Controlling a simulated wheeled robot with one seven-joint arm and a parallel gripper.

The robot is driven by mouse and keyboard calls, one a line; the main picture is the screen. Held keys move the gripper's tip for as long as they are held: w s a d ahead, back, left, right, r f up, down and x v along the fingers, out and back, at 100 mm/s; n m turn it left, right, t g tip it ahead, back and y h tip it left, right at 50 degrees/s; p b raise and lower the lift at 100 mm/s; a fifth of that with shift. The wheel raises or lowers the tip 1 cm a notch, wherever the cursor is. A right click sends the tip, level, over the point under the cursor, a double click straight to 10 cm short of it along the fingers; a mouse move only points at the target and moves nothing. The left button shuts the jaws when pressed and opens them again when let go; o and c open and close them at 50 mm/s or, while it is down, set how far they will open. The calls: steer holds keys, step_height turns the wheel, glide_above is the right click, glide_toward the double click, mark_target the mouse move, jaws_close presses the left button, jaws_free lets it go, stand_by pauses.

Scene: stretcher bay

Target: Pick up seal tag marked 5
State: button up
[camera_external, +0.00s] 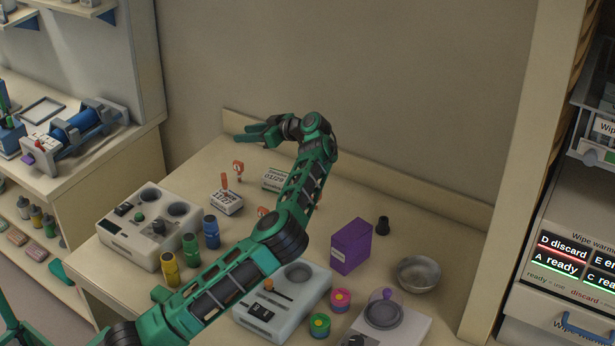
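Small orange-red tags stand on the table. One tag (238,167) is upright just below my gripper in the picture. A second tag (224,181) stands at a white box with dark print. A third orange piece (262,211) shows beside my arm, partly hidden by it. No number on any of them is readable, so I cannot tell which is marked 5. My gripper (243,133) is at the back of the table near the wall, pointing left. Its green fingers look spread apart, with nothing seen between them.
The white box (228,202) and a labelled block (274,179) stand near the tags. The back right is clear.

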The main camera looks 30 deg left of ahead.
mark_target(241, 167)
step_height(241, 167, down, 12)
steer(key=shift+f, duration=0.25)
steer(key=shift+a+f, duration=0.2)
steer(key=shift+x, duration=2.25)
jaws_close()
